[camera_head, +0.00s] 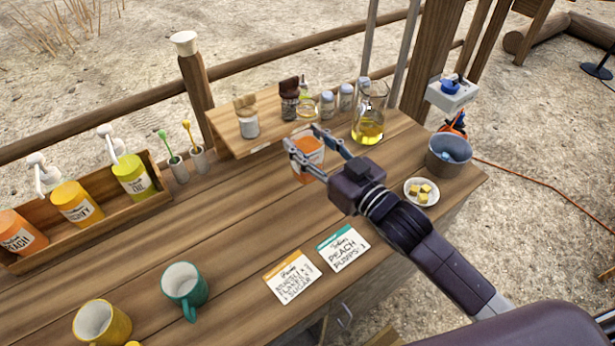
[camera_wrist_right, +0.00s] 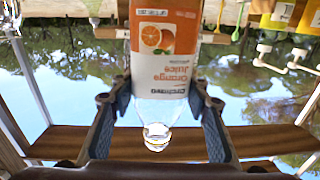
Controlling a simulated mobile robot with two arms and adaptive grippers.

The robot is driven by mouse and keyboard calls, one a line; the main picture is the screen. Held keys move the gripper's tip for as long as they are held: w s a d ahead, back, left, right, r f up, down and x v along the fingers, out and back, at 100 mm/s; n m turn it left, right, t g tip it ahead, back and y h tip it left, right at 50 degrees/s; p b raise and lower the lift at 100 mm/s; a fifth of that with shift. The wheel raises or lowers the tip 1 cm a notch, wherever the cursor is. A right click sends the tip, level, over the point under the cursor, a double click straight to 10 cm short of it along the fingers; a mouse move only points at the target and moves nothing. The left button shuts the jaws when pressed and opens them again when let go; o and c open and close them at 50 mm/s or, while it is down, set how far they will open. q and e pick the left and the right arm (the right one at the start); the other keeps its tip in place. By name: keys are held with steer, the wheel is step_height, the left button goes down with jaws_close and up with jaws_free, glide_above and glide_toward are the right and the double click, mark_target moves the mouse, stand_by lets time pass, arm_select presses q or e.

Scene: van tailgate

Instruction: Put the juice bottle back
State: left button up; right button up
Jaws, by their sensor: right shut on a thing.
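The juice bottle (camera_head: 309,153) is orange with a white label, at the front edge of the small raised wooden shelf (camera_head: 228,126). My right gripper (camera_head: 312,148) is shut on it, one finger on each side. In the right wrist view, which is upside down, the bottle (camera_wrist_right: 165,62) with its orange-juice label stands between the fingers (camera_wrist_right: 162,105), its clear neck towards the bottom of the picture. The bottle looks upright. Whether its base touches the tabletop I cannot tell. My left gripper is not in view.
Several jars (camera_head: 327,105) stand on the shelf, and a glass flask (camera_head: 369,128) with yellow liquid stands at its right. A grey bucket (camera_head: 449,156) and a plate of yellow cubes (camera_head: 409,191) are at right. A wooden crate (camera_head: 92,232) holds pump bottles. The middle tabletop is clear.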

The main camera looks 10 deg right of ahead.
mark_target(307, 176)
step_height(307, 176, down, 10)
steer(key=shift+f, duration=0.35)
steer(key=shift+f, duration=0.15)
steer(key=o, duration=1.5)
steer(key=shift+b+v, duration=1)
steer(key=shift+v, duration=5)
